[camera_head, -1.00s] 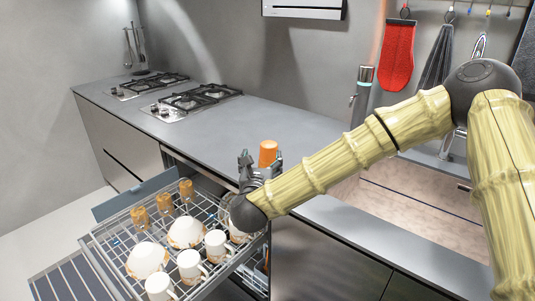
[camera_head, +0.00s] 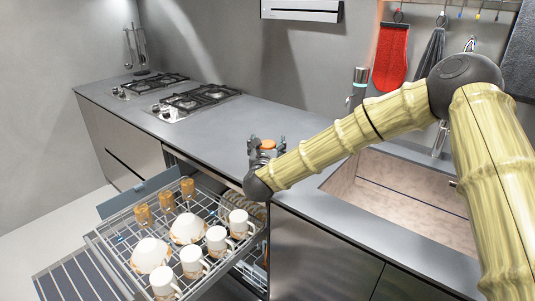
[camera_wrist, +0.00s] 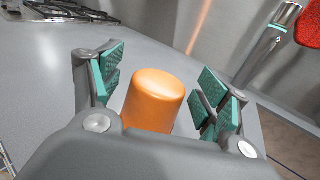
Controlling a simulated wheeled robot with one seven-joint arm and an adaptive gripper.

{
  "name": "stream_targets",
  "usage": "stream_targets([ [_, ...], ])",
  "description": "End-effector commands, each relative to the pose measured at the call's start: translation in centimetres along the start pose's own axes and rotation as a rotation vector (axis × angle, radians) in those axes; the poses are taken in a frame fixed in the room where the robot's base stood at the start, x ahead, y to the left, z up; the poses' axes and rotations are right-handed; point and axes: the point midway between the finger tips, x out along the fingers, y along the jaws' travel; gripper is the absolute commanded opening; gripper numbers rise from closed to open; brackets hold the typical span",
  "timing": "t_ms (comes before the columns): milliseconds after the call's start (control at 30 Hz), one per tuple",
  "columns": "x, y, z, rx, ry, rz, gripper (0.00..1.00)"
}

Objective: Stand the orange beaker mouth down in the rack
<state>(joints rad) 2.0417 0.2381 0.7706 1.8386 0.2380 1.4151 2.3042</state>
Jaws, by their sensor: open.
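The orange beaker (camera_head: 268,145) stands upright on the grey counter near its front edge, just behind the pulled-out rack. In the wrist view the beaker (camera_wrist: 152,98) shows a smooth, closed-looking end facing up; its lower part is hidden by my gripper. My gripper (camera_head: 266,141) is open, with its fingers on either side of the beaker. In the wrist view my gripper (camera_wrist: 163,90) has teal pads, with a gap visible between them and the beaker. The wire rack (camera_head: 206,203) is below and to the left of the gripper.
The rack holds several amber glasses (camera_head: 166,201), white bowls (camera_head: 150,254) and white mugs (camera_head: 192,262). Some bare wire shows around the middle and back. A gas hob (camera_head: 197,100) lies farther back on the counter, and a sink (camera_head: 400,205) is at right.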

Motion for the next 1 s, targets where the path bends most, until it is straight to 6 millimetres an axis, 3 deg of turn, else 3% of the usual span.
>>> stream_targets([
  [167,0.0,0.0,0.0,0.000,0.000,0.000,0.72],
  [400,0.0,0.0,0.0,0.000,0.000,0.000,0.29],
  [767,0.0,0.0,0.3,0.001,-0.001,0.000,0.25],
  [1000,0.0,0.0,2.5,0.002,-0.002,0.000,0.25],
])
